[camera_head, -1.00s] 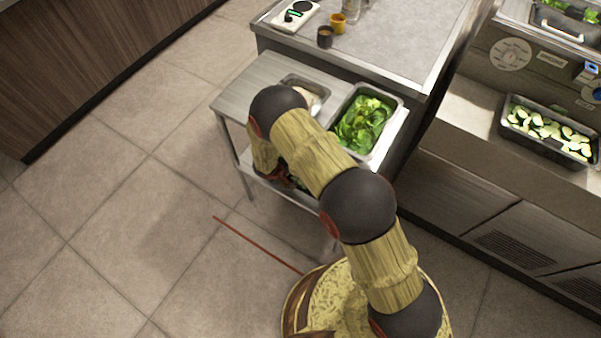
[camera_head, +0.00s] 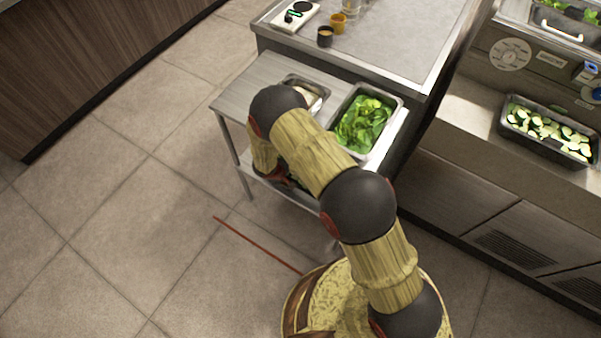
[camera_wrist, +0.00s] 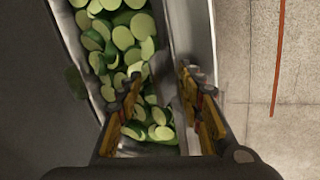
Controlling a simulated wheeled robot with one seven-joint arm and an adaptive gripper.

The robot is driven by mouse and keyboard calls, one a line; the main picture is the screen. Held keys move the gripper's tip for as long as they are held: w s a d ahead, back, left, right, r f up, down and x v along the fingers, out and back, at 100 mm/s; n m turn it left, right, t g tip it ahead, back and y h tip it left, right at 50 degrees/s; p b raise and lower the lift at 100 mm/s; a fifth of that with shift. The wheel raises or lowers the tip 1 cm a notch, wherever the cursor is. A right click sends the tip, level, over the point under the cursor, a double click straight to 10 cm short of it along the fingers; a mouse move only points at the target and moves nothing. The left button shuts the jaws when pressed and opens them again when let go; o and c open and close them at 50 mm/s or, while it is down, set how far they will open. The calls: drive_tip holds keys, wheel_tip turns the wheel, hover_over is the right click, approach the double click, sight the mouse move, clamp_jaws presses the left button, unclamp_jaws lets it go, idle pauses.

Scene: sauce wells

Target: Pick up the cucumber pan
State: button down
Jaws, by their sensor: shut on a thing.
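A metal pan of green cucumber slices (camera_wrist: 128,42) fills the left and middle of the wrist view. My gripper (camera_wrist: 160,76) straddles the pan's right-hand wall, with one finger over the slices and the other outside. It is shut on that wall. In the head view my arm reaches down over the small steel cart, and its links hide the gripper and this pan. Another dark pan with cucumber slices (camera_head: 548,128) stands on the counter at the right, apart from my arm.
The steel cart (camera_head: 246,92) carries a pan of leafy greens (camera_head: 364,124) and a smaller, partly hidden pan (camera_head: 312,91). A worktop (camera_head: 395,42) holds a scale (camera_head: 295,15) and cups behind it. Floor at the left is clear, with a thin red line (camera_head: 255,244).

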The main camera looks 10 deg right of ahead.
drive_tip(key=shift+s+d+f, duration=0.15)
drive_tip(key=shift+s+f, duration=0.05)
drive_tip(key=shift+s, duration=0.1)
drive_tip(key=shift+s+r+p, duration=0.15)
drive_tip(key=shift+r+p, duration=0.25)
drive_tip(key=shift+p, duration=0.3)
drive_tip(key=r+p, duration=0.1)
drive_tip(key=r, duration=0.1)
drive_tip(key=r+p, duration=0.1)
drive_tip(key=r, duration=0.1)
drive_tip(key=r+p, duration=0.2)
drive_tip(key=r, duration=0.1)
drive_tip(key=shift+w+a, duration=0.2)
drive_tip(key=shift+w, duration=0.1)
drive_tip(key=s+a+p, duration=0.5)
drive_tip(key=s+a, duration=0.7)
drive_tip(key=s, duration=0.3)
drive_tip(key=shift+s+f, duration=0.25)
